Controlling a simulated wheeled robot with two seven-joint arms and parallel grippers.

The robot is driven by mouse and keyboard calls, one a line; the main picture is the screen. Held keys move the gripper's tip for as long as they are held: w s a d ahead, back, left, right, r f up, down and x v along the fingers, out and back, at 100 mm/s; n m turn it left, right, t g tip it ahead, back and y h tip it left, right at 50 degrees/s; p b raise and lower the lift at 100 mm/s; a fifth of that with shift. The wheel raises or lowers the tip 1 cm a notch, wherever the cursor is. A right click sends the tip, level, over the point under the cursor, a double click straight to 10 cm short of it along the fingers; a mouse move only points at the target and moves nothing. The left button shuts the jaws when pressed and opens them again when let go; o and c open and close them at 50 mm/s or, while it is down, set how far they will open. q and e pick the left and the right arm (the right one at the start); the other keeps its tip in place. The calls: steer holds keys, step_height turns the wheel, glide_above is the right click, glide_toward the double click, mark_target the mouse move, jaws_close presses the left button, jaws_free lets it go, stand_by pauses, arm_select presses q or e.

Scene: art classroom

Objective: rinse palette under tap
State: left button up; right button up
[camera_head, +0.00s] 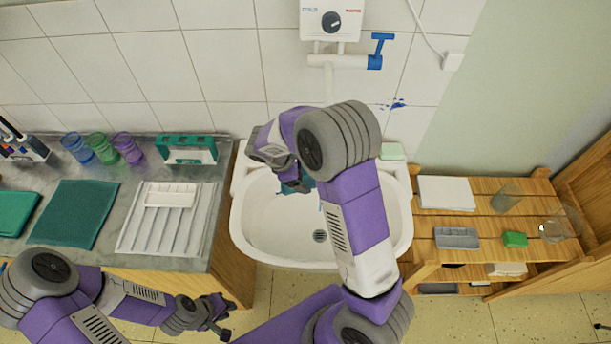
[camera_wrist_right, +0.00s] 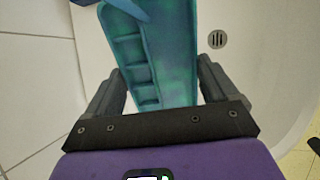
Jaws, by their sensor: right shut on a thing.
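The teal palette (camera_wrist_right: 165,50), with a row of small wells, is between the fingers of my right gripper (camera_wrist_right: 160,88) in the right wrist view. The gripper is shut on it. In the head view my right gripper (camera_head: 296,186) is over the left part of the white sink (camera_head: 275,235), and only a bit of the palette (camera_head: 309,183) shows. The tap has a white pipe (camera_head: 335,61) and a blue lever (camera_head: 381,46) on the wall. My right arm hides its spout end. My left gripper (camera_head: 222,322) is open and empty, low, left of the sink.
A grey counter (camera_head: 110,190) left of the sink holds a white draining tray (camera_head: 140,232), a teal cloth (camera_head: 75,215), coloured cups (camera_head: 103,149) and a green-and-white box (camera_head: 187,149). A wooden shelf (camera_head: 470,215) stands to the right. The sink drain (camera_head: 320,236) is uncovered.

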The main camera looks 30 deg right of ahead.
steer(key=shift+s, duration=0.45)
steer(key=shift+a, duration=0.2)
steer(key=a, duration=0.7)
steer(key=shift+w+a+p, duration=0.3)
steer(key=shift+w+a, duration=0.05)
steer(key=shift+a, duration=0.05)
stand_by(1.1)
steer(key=a+r+p, duration=0.3)
steer(key=a+r, duration=0.1)
steer(key=a, duration=0.1)
steer(key=shift+w+p, duration=0.25)
steer(key=shift+p, duration=0.1)
stand_by(0.7)
